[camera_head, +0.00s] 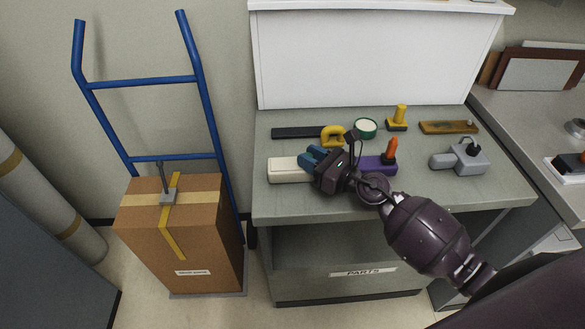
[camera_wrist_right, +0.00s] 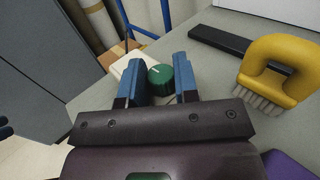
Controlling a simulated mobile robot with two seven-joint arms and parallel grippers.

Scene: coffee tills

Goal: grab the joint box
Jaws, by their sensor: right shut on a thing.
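A long cream box (camera_head: 286,172) lies at the left front of the grey workbench; its far end also shows in the right wrist view (camera_wrist_right: 122,68). A round green knob (camera_wrist_right: 160,79) with a pale mark on top stands at it. My right gripper (camera_head: 312,158) is over the box from the right, its blue fingers (camera_wrist_right: 160,85) shut on the green knob, one on each side. The gripper hides much of the box in the head view. No label reading joint box is visible.
A purple block with an orange handle (camera_head: 390,150) is close beside my right wrist. A yellow-handled brush (camera_head: 331,135), a black bar (camera_head: 296,132) and a green round tin (camera_head: 365,127) lie behind. A grey device (camera_head: 463,160) sits right. A carton (camera_head: 185,235) stands left.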

